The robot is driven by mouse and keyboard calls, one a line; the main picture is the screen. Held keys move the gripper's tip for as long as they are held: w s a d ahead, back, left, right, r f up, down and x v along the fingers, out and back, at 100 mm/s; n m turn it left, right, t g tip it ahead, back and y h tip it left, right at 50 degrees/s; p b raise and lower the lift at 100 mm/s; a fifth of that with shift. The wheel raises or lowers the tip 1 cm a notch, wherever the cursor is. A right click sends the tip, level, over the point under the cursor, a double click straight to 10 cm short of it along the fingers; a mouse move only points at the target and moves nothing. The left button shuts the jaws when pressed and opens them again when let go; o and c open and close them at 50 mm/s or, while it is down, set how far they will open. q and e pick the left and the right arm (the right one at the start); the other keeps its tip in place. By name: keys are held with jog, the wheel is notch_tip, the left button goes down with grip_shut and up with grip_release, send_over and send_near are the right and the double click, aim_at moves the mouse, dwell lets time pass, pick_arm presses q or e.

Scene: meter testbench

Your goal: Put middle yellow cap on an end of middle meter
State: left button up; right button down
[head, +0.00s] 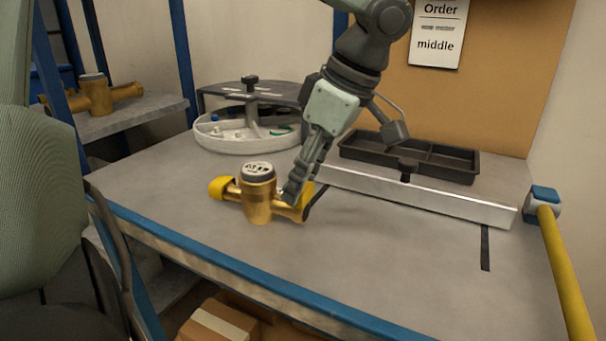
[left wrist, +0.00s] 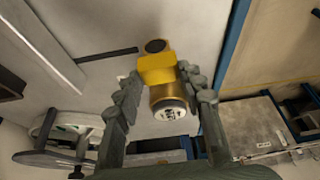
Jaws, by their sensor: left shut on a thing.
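The middle meter (head: 258,203), a brass body with a round grey-white dial on top, stands upright on the bench. A yellow cap (head: 221,187) is on its left end. My left gripper (head: 296,192) reaches down from above at the meter's right end and is shut on another yellow cap (head: 309,188), partly hidden by the fingers. In the left wrist view this cap (left wrist: 157,69) sits between the fingertips, beside the brass meter (left wrist: 172,92). A dark round opening shows just beyond the cap. Whether the cap touches the meter's end is unclear. My right gripper is out of view.
A round white divided tray (head: 225,138) stands at the back left. A black tray (head: 440,160) lies behind a low metal rail (head: 430,194). Another brass meter (head: 95,95) is on a side shelf. The front right of the bench (head: 400,270) is clear.

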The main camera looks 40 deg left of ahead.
pick_arm(q)
jog(key=shift+f, duration=0.35)
dwell(0.4)
jog(key=shift+f+b, duration=0.55)
jog(key=shift+f, duration=0.1)
jog(key=shift+f, duration=0.1)
jog(key=o, duration=0.8)
jog(key=shift+o, duration=0.3)
jog(key=o, duration=0.4)
jog(key=shift+o, duration=0.2)
